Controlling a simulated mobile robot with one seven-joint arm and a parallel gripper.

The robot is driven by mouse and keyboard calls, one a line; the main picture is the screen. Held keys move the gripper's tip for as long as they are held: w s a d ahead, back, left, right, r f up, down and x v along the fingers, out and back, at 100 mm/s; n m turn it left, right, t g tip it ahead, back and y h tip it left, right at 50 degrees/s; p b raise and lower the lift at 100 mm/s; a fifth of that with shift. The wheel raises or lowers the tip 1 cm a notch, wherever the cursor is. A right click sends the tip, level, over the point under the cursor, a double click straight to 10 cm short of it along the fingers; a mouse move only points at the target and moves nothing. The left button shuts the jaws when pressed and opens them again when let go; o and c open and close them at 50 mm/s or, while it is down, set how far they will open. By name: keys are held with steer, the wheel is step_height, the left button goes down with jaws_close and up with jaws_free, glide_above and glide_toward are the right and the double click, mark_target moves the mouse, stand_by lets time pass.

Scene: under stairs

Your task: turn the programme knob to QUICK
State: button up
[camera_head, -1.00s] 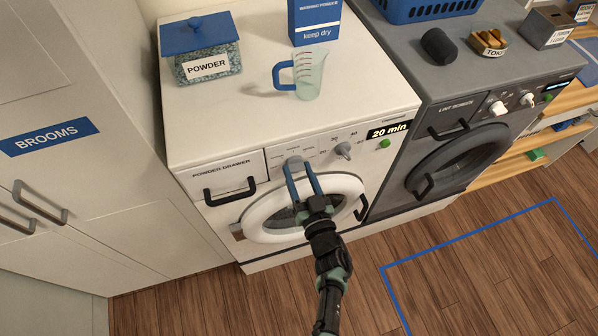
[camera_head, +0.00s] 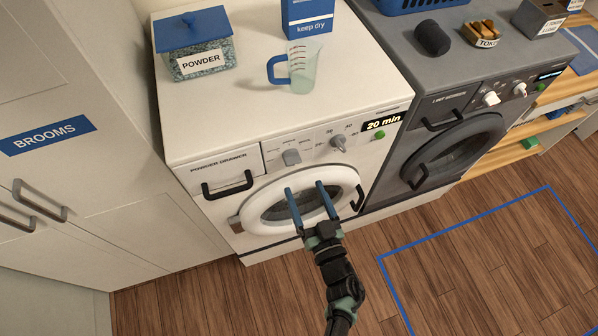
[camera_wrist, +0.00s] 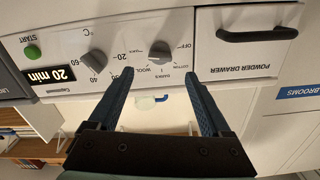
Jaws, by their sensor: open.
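The programme knob (camera_head: 291,157) is a grey knob on the white washer's front panel, right of the powder drawer. I cannot read QUICK or tell which label the knob points to. The washer's display (camera_head: 383,122) reads "20 min". My gripper (camera_head: 305,189) is open and empty, in front of the round door below the knob and apart from it. In the wrist view its blue fingers (camera_wrist: 157,74) stand wide on either side below the knob.
A second grey knob (camera_head: 338,143) with temperature numbers and a green START button (camera_head: 379,135) sit to the right. The powder drawer handle (camera_head: 228,186) and door handle (camera_head: 357,198) stick out. The wooden floor (camera_head: 470,270) in front is clear.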

steer(key=v, duration=0.5)
stand_by(0.5)
